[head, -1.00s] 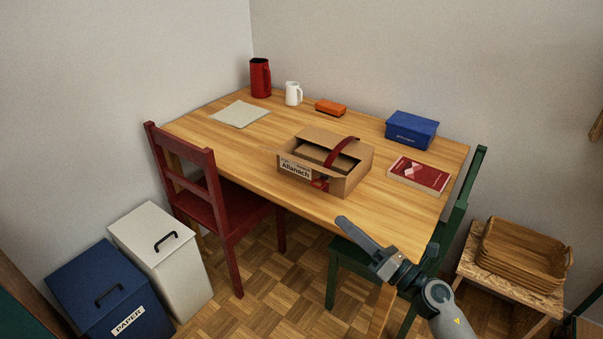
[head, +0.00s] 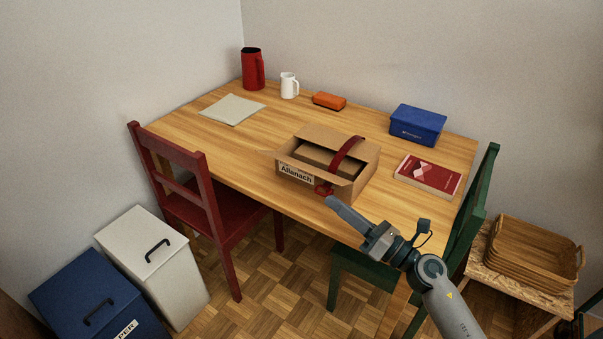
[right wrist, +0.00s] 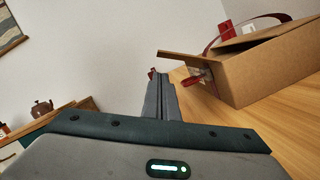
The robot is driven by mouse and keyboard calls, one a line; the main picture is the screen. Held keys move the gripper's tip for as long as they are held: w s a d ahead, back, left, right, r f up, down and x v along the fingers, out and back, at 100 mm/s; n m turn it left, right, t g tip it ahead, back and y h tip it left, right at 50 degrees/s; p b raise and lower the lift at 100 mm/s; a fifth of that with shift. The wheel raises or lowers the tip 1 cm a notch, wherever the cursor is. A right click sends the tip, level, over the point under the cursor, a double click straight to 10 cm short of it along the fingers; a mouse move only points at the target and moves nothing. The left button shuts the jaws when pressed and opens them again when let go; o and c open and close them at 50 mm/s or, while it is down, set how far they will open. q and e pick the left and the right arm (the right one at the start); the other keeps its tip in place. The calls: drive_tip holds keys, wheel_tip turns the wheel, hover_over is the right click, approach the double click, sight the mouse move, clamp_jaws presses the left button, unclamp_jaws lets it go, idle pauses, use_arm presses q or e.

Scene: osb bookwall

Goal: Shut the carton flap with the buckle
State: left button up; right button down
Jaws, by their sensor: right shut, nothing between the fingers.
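The cardboard carton (head: 362,173) stands on the table, its front flap with the name label (head: 296,174) jutting out from the box rather than flat against it. In the right wrist view the flap edge (right wrist: 183,56) sticks out from the carton's side. A dark red strap (head: 346,153) arches over the carton top. A red buckle piece (head: 323,189) sits at the flap's front right. My right gripper (head: 329,201) is shut and empty, its tips close to this piece; I cannot tell whether they touch. In its wrist view the fingers (right wrist: 157,82) are together. My left gripper is out of view.
On the table (head: 220,150) are a red book (head: 428,176), a blue box (head: 418,125), an orange case (head: 329,101), a white mug (head: 289,86), a red jug (head: 253,69) and grey paper (head: 232,109). A green chair (head: 474,205) stands close to my right arm.

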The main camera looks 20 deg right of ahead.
sight(304, 166)
drive_tip(key=shift+w, duration=0.15)
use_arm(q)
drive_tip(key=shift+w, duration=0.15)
